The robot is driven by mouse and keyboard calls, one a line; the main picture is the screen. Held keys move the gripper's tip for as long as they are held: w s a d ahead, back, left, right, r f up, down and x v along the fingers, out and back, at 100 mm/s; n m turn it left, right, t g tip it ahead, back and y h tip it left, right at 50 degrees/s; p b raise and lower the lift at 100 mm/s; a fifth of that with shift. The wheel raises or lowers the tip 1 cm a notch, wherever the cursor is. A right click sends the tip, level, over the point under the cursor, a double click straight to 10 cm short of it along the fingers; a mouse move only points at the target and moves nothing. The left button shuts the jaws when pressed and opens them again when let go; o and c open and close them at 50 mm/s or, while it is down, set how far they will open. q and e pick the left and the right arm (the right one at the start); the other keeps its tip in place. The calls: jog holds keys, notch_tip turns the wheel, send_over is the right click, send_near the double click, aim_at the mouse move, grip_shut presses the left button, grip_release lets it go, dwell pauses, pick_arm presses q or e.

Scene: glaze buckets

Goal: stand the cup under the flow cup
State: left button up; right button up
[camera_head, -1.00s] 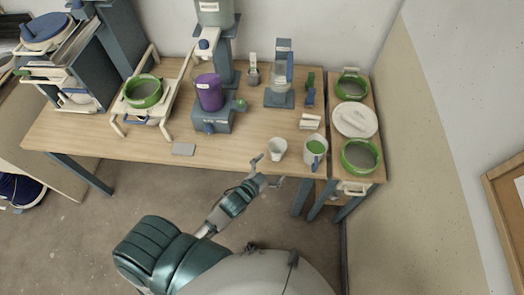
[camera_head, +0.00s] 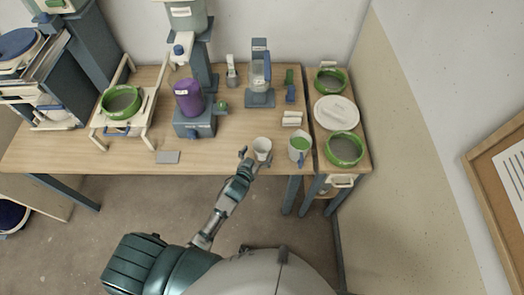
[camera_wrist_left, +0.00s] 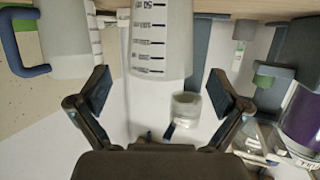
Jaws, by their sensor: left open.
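The cup (camera_head: 262,147) is white and stands upright near the table's front edge; in the left wrist view the graduated cup (camera_wrist_left: 160,42), with black marks, shows upside down. My left gripper (camera_head: 256,156) is open at the cup's near side. In the left wrist view its two fingers (camera_wrist_left: 160,94) are spread to either side of the cup, and a gap shows between each finger and its wall. What seems to be the flow cup (camera_head: 260,67) is a clear vessel on a blue-grey stand (camera_head: 260,98) farther back. My right gripper is not in view.
A white jug with green contents (camera_head: 299,147) stands close to the cup's right. A purple container (camera_head: 189,98) on a blue-grey base is to the left. The tabletop between cup and stand looks clear.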

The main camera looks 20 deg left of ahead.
aim_at(265, 141)
pick_arm(q)
jog(key=x, duration=0.4)
jog(key=shift+w, duration=0.35)
jog(key=c, duration=1.1)
